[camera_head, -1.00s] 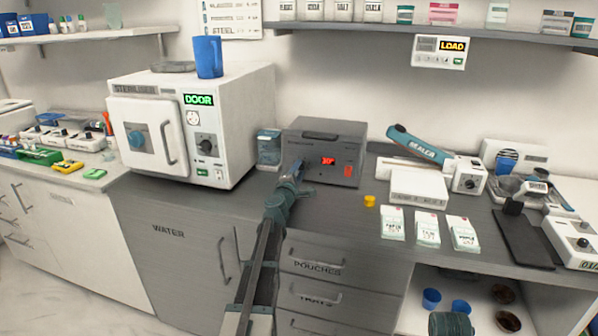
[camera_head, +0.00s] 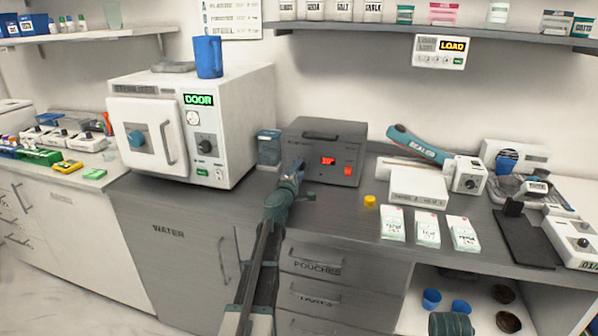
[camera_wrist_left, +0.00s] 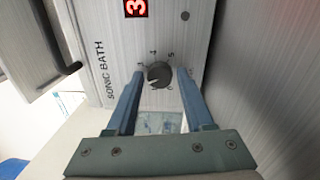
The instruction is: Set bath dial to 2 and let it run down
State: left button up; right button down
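The sonic bath (camera_head: 340,140) is a grey box on the counter with a lit red display (camera_head: 328,162) and a red switch (camera_head: 348,171). Its round dark dial (camera_wrist_left: 159,74) shows in the left wrist view, with small numbers around it; its exact setting is hard to read. In the head view my left gripper hides the dial. My left gripper (camera_head: 297,168) is at the bath's front. In the wrist view its blue fingers (camera_wrist_left: 160,76) are open, one on each side of the dial, with narrow gaps. My right gripper is not in view.
The white steriliser (camera_head: 195,120) stands left of the bath, with a small blue container (camera_head: 268,148) between them. A yellow cup (camera_head: 369,200), pouch packs (camera_head: 427,228) and the sealer (camera_head: 425,150) are to the right. A little counter is clear before the bath.

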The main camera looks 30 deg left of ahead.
pick_arm(q)
jog(key=shift+o, duration=1)
jog(key=v, duration=1.4)
jog(key=shift+b, duration=0.4)
jog(key=shift+w, duration=0.1)
